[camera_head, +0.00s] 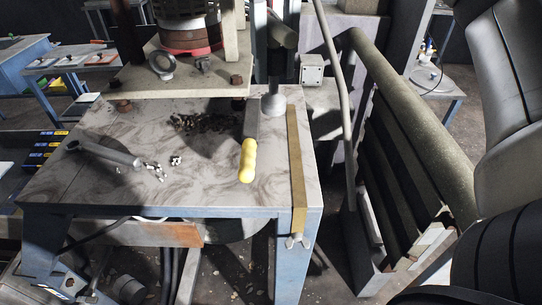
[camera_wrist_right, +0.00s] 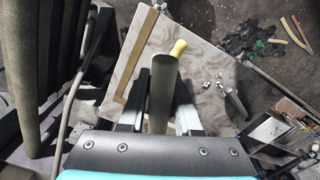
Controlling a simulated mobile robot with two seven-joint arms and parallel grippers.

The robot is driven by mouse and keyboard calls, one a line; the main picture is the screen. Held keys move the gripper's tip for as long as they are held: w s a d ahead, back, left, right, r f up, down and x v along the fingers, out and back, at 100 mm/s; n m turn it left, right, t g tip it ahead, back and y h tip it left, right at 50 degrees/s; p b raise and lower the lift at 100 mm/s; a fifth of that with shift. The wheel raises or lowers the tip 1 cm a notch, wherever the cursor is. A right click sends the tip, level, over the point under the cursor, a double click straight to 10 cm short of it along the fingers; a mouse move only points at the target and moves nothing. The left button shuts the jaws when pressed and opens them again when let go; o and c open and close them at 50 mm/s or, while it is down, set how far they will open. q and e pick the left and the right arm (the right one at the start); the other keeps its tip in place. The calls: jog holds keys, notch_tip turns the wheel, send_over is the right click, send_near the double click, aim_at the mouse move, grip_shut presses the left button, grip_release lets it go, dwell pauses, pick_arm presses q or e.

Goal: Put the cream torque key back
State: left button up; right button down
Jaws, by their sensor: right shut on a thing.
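My right gripper (camera_wrist_right: 162,85) shows in the right wrist view, its two dark fingers closed on either side of a beige-grey, round-ended rod. By its pale colour I take this rod to be the cream torque key (camera_wrist_right: 161,92). The rod points away from the wrist, over the work table. My left gripper is in neither view.
The marbled table (camera_head: 210,185) bears a yellow-handled tool (camera_head: 247,160), a grey tube-shaped tool (camera_head: 105,152) and loose metal bits. A brass-coloured strip (camera_head: 296,170) runs along its right edge. A machine plate (camera_head: 190,75) stands behind. A thick olive tube (camera_head: 410,120) and dark panels fill the right.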

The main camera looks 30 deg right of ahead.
aim_at(275, 73)
notch_tip(275, 73, down, 4)
jog(key=shift+f+b, duration=0.25)
jog(key=shift+b, duration=0.45)
notch_tip(275, 73, down, 10)
jog(key=shift+w+f, duration=0.1)
jog(key=shift+f, duration=0.15)
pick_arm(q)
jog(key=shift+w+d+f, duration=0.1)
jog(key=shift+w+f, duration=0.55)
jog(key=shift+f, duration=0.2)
pick_arm(e)
jog(key=shift+f, duration=0.3)
jog(key=c, duration=0.9)
grip_release()
jog(key=shift+r, duration=0.1)
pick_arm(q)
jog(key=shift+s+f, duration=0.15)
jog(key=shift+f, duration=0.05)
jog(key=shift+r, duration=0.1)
pick_arm(e)
jog(key=shift+r, duration=0.1)
